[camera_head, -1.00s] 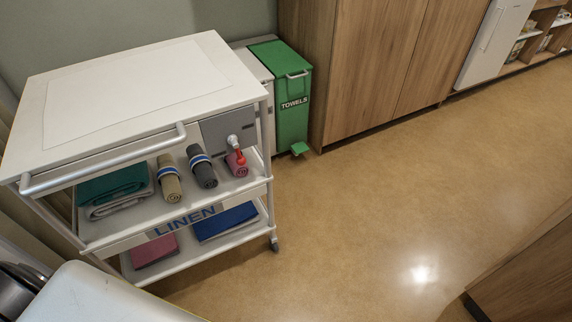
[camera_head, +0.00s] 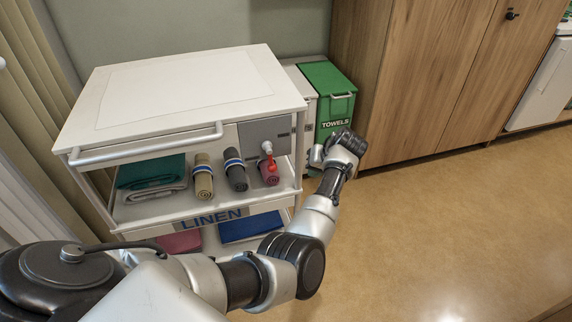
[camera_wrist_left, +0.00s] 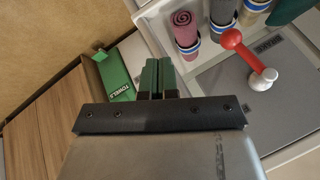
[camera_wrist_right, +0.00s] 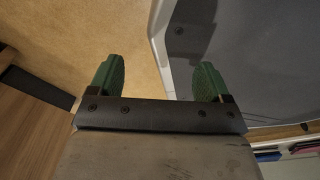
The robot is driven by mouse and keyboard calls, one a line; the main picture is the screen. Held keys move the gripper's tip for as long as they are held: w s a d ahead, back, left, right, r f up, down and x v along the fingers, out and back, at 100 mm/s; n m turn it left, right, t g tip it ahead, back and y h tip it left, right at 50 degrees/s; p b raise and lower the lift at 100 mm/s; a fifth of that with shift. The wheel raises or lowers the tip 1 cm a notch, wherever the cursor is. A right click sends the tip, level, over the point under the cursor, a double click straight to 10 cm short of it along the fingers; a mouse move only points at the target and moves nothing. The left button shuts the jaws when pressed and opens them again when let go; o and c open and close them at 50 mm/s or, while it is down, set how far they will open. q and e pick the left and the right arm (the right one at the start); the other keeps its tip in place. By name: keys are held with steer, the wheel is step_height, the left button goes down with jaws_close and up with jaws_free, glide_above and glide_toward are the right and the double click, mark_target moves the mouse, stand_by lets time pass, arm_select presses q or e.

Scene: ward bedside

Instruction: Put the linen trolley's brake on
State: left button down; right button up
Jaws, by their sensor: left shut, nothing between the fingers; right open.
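The white linen trolley (camera_head: 130,145) stands left of centre in the head view, marked LINEN on its lower shelf edge. My left gripper (camera_wrist_left: 157,80) is shut and empty, apart from the lever. My right gripper (camera_wrist_right: 157,78) is open and empty, out of the head view.
Rolled towels (camera_head: 236,172) lie on the trolley shelf near the lever. A green TOWELS bin (camera_head: 327,95) stands behind my left wrist, with wooden cupboards (camera_head: 425,75) to its right. The floor (camera_head: 440,220) at right is clear.

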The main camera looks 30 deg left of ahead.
mark_target(276, 166)
arm_select(q)
step_height(276, 166, up, 9)
steer(key=n+g, duration=0.1)
steer(key=n, duration=0.2)
steer(key=s+a+f, duration=0.2)
steer(key=a+f, duration=0.7)
arm_select(e)
steer(key=shift+w+a+f, duration=0.1)
steer(key=shift+w+a, duration=0.05)
steer(key=shift+w, duration=0.35)
arm_select(q)
steer(key=shift+f, duration=0.1)
steer(key=shift+s+a+f+m+g+y+p, duration=0.3)
steer(key=shift+s+a+f+g+y, duration=0.2)
steer(key=shift+g+y, duration=0.2)
arm_select(e)
steer(key=shift+s+d+r, duration=0.2)
steer(key=shift+s, duration=0.55)
arm_select(q)
steer(key=shift+r, duration=0.1)
